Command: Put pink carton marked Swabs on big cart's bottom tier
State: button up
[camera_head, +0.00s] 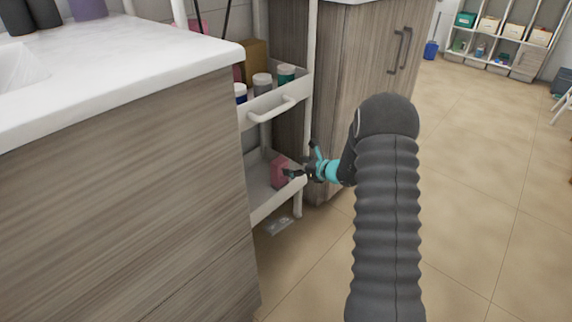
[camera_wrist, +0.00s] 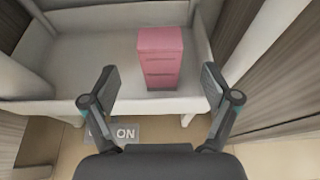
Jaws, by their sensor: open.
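A pink carton (camera_head: 280,171) stands upright on the bottom tier (camera_head: 262,205) of the white cart, near its front end. In the wrist view the pink carton (camera_wrist: 161,58) stands on the white tier floor (camera_wrist: 95,62), close to the near edge. Its marking cannot be read. My gripper (camera_head: 298,165) reaches in at the cart's end, beside the carton. In the wrist view my gripper (camera_wrist: 158,78) has its fingers spread wide, with the carton beyond and between the fingertips. No finger visibly grips the carton.
The cart's upper tier (camera_head: 275,103) holds several jars (camera_head: 262,82) and a brown box (camera_head: 256,60). A wood-grain counter (camera_head: 130,190) stands left of the cart and a wooden cabinet (camera_head: 345,90) right of it. A flat label (camera_wrist: 112,133) lies on the floor below. Open floor (camera_head: 480,160) lies to the right.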

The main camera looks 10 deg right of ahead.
jog(key=s+a+r+n+g, duration=0.3)
jog(key=s+a+r+n, duration=0.3)
jog(key=s+r+n, duration=0.35)
jog(key=s+a+r+n+g, duration=0.3)
jog(key=s+a+r+n, duration=0.25)
jog(key=s+r, duration=0.6)
jog(key=s+d+r+n+h, duration=0.1)
jog(key=s+n, duration=0.3)
jog(key=s, duration=0.4)
jog(key=s+d+r+n+h, duration=0.1)
jog(key=s+d+n+h, duration=0.2)
jog(key=s, duration=0.6)
jog(key=s+d+r+n+h, duration=0.1)
jog(key=s+d+n+h, duration=0.1)
jog(key=s+n+h, duration=0.2)
jog(key=s+n, duration=0.2)
jog(key=s, duration=0.2)
jog(key=shift+s+d+r+n+t, duration=0.15)
jog(key=shift+d+r+n+t, duration=0.15)
jog(key=shift+n, duration=0.1)
